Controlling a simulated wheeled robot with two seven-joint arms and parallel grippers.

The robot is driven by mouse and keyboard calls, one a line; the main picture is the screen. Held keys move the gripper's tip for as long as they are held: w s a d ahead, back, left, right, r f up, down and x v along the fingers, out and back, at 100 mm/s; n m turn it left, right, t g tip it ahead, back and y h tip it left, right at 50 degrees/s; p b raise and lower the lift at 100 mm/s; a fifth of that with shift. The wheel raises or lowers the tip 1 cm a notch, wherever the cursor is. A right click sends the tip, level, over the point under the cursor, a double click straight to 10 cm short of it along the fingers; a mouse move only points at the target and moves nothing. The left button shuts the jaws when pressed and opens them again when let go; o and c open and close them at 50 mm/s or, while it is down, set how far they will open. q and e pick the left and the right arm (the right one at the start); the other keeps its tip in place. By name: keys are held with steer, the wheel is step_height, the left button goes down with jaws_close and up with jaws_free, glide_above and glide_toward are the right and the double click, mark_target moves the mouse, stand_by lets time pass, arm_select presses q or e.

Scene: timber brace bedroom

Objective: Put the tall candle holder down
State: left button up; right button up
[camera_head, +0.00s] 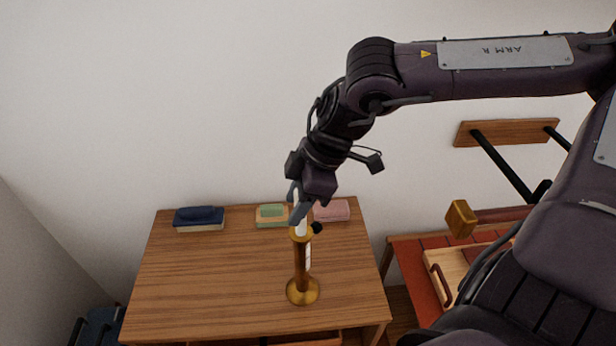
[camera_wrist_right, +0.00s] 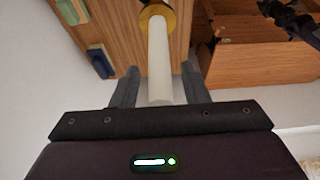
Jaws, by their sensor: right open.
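The tall candle holder (camera_head: 301,267) is brass, with a round base, a slim stem and a white candle (camera_head: 301,226) in its top. It looks upright, with its base on the wooden table (camera_head: 200,280). My right gripper (camera_head: 298,205) is at the candle, above the brass cup. In the right wrist view the candle (camera_wrist_right: 159,62) stands between the two open fingers of the gripper (camera_wrist_right: 160,82), with a gap showing on each side. The holder's brass cup (camera_wrist_right: 158,13) shows beyond it; its base is hidden there. My left gripper is not in view.
Along the table's back lie dark blue books (camera_head: 198,217), a green and tan stack (camera_head: 271,215) and a pink one (camera_head: 333,210). A small white piece (camera_head: 308,257) shows beside the stem, unclear. A red surface with a wooden tray (camera_head: 455,275) is at right.

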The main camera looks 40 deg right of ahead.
steer(key=v, duration=1.1)
steer(key=shift+s+r, duration=0.15)
steer(key=shift+r, duration=0.1)
